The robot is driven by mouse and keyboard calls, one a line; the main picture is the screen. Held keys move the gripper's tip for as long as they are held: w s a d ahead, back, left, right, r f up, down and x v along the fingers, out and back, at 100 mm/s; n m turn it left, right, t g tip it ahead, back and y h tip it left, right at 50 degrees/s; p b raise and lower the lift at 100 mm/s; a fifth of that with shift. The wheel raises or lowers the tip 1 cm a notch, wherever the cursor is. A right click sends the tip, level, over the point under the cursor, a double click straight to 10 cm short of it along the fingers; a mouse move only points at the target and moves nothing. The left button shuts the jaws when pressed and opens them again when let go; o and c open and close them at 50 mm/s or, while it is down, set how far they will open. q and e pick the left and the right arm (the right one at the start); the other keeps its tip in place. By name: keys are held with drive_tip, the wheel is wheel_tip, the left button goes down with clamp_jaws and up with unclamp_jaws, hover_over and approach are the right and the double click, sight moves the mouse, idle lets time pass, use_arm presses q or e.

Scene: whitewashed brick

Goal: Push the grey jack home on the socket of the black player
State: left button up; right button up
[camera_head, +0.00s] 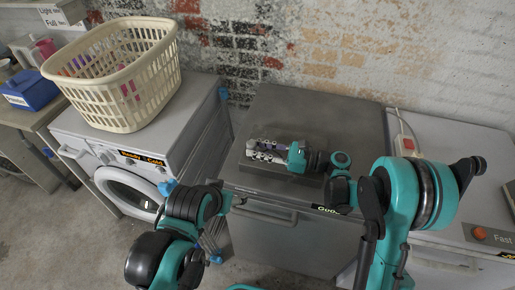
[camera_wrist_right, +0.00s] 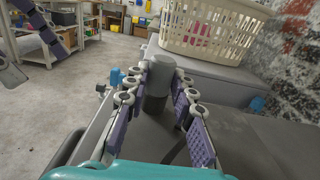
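My right gripper (camera_head: 250,149) lies low over the top of the grey cabinet and points left. The right wrist view shows its fingers (camera_wrist_right: 161,72) closed in on both sides of a dark grey cylinder, which looks like the grey jack (camera_wrist_right: 156,88). In the head view the fingers mostly hide it. A dark flat slab (camera_head: 285,181) lies under the right gripper; it may be the black player, but I cannot tell. No socket shows. My left gripper (camera_head: 214,242) hangs in front of the cabinet, partly hidden by its arm. Its fingers look apart and empty.
A cream laundry basket (camera_head: 125,75) stands on the white washing machine (camera_head: 120,150) at the left. A power strip (camera_head: 405,140) lies at the right. The brick wall (camera_head: 330,60) closes off the back. The cabinet top (camera_head: 300,112) behind the gripper is clear.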

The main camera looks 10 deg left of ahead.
drive_tip(key=o, duration=0.4)
drive_tip(key=shift+o, duration=0.2)
drive_tip(key=shift+d, duration=0.1)
drive_tip(key=d, duration=1.2)
drive_tip(key=shift+s+f, duration=0.1)
drive_tip(key=shift+s, duration=0.05)
drive_tip(key=shift+a, duration=0.1)
